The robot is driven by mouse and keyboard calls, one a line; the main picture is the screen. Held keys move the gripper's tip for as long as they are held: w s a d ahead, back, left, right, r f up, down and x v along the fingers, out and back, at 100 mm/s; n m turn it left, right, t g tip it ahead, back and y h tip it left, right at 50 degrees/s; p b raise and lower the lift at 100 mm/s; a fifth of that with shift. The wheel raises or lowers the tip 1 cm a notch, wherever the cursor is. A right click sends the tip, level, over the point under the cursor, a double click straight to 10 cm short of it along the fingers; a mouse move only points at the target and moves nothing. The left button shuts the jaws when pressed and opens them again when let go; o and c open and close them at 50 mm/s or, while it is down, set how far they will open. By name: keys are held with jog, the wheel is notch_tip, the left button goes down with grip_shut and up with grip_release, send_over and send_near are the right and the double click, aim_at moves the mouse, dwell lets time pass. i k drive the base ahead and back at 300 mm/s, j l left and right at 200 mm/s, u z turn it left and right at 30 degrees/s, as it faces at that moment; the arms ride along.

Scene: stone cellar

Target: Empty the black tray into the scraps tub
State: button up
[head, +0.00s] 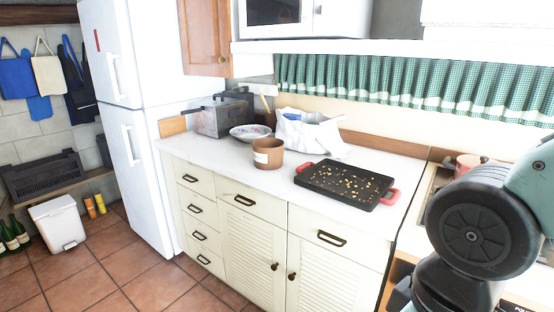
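The black tray (318,185) lies flat on the white counter, right of centre. It has red handles at its two ends, and many small yellow-brown bits are scattered over it. A brown tub (268,158) with a pale label stands upright on the counter to the left of the tray, apart from it. It looks open at the top; I cannot read its label or see what is inside. Part of my arm fills the lower right, to the right of the tray. My gripper is out of view.
A crumpled white bag (306,130), a patterned bowl (250,132) and a grey toaster-like appliance (222,115) stand behind the tub. A reddish pot (467,165) is at the right. A white lidded bin (58,222) stands on the floor at left. The counter's front strip is clear.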

aim_at(362, 189)
jog(key=i+j+z, duration=0.2)
jog(key=i+j, duration=0.2)
jog(key=j, duration=0.2)
jog(key=i+j+z, duration=0.1)
jog(key=j, duration=0.25)
jog(key=i+j+z, duration=0.15)
jog(key=i+j, duration=0.15)
jog(key=i+j+z, duration=0.1)
jog(key=j, duration=0.3)
jog(key=i+j+z, duration=0.1)
jog(key=j, duration=0.3)
jog(key=i+j+z, duration=0.1)
jog(key=j, duration=0.3)
jog(key=i+u, duration=0.15)
